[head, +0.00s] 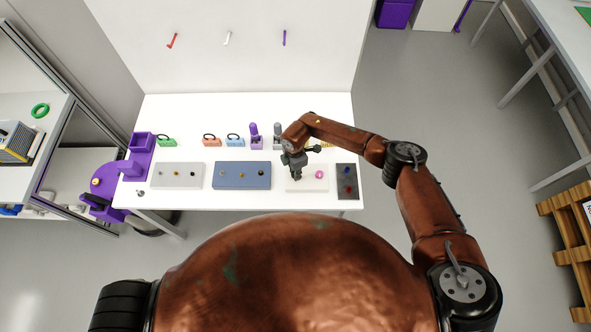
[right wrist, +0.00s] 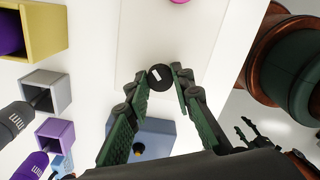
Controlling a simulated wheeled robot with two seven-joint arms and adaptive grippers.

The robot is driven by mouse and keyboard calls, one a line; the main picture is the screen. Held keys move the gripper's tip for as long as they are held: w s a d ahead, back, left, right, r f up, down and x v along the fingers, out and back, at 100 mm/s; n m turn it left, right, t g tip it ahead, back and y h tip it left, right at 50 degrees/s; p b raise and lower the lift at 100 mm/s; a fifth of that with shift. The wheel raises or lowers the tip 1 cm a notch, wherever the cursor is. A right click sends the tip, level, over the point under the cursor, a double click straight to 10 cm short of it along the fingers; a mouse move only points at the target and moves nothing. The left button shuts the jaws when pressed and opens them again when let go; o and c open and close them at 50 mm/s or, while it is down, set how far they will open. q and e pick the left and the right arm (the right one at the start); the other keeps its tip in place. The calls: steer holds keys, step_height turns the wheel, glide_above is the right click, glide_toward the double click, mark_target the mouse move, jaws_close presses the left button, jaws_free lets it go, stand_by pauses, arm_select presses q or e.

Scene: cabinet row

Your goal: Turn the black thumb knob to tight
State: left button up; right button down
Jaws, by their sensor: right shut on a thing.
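The black thumb knob (right wrist: 160,77) shows in the right wrist view, round and dark with a white mark on its top, on a white plate (right wrist: 185,45). My right gripper (right wrist: 159,74) has its fingertips on either side of the knob and is shut on it. In the head view the right gripper (head: 297,176) points down over the white plate (head: 306,186), and it hides the knob there. A pink knob (head: 319,174) sits on the same plate, to the right of the gripper. My left gripper is not in view.
A dark plate with a red knob (head: 347,189) lies just right of the white plate. A blue plate (head: 242,183) and a grey plate (head: 178,183) lie to the left. Coloured holders with tools (head: 256,138) stand behind. A purple fixture (head: 107,181) is at the left edge.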

steer(key=m+p, duration=0.1)
steer(key=m, duration=0.1)
steer(key=m+p, duration=0.2)
steer(key=shift+w+r+p, duration=0.15)
steer(key=shift+r+p, duration=0.15)
steer(key=shift+r, duration=0.05)
steer(key=shift+f+m+p, duration=0.15)
steer(key=shift+m+p, duration=1.35)
steer(key=shift+m, duration=0.6)
steer(key=c, duration=2.1)
jaws_free()
steer(key=o, duration=0.4)
steer(key=shift+f, duration=0.15)
steer(key=shift+o, duration=0.2)
steer(key=shift+r, duration=0.2)
step_height(320, 180, up, 12)
steer(key=shift+f, duration=0.2)
